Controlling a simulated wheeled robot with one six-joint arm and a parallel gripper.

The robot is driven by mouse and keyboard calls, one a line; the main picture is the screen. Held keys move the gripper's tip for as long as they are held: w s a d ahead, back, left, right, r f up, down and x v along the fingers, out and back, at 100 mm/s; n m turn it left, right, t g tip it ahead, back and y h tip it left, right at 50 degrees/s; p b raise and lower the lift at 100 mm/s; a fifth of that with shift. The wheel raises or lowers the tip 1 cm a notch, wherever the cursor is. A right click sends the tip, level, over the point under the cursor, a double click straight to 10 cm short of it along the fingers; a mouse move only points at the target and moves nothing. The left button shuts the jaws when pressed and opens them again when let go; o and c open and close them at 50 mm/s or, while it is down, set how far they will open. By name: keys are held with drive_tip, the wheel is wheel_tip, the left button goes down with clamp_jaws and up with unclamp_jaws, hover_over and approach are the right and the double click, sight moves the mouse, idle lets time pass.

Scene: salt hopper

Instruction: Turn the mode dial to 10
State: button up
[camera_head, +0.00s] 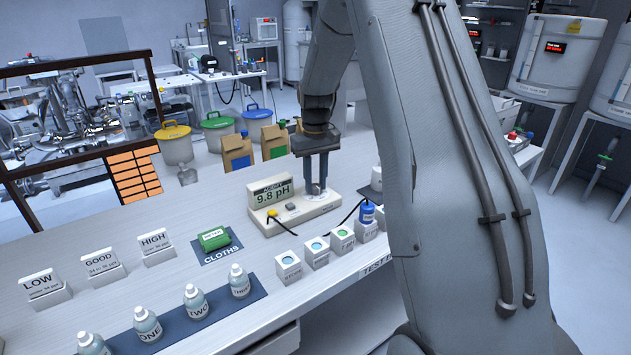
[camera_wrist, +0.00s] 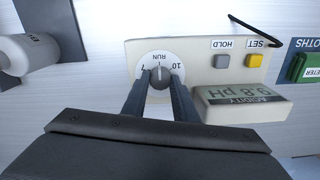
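The mode dial (camera_wrist: 160,58) is a white disc on the beige pH meter. Its face shows upside down in the wrist view, with 7 at the left, RUN in the middle and 10 at the right. A grey knob (camera_wrist: 160,78) stands at its centre, and its mark seems to point toward RUN. My gripper (camera_wrist: 160,86) has one finger on each side of the knob; I cannot tell whether they press on it. In the head view my gripper (camera_head: 316,189) reaches down onto the right part of the meter (camera_head: 300,212) and hides the dial.
The meter's display (camera_head: 272,193) reads 9.8 pH. A yellow SET button (camera_wrist: 254,61) and a grey HOLD button (camera_wrist: 223,61) sit beside the dial.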

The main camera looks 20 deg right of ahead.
sight(316, 185)
drive_tip(key=shift+m, duration=0.3)
drive_tip(key=m, duration=1.1)
drive_tip(key=shift+d+r, duration=0.1)
drive_tip(key=shift+m, duration=0.3)
idle(0.4)
drive_tip(key=o, duration=1.1)
drive_tip(key=shift+c, duration=0.2)
drive_tip(key=shift+r+b, duration=1.35)
drive_tip(key=shift+r, duration=2.5)
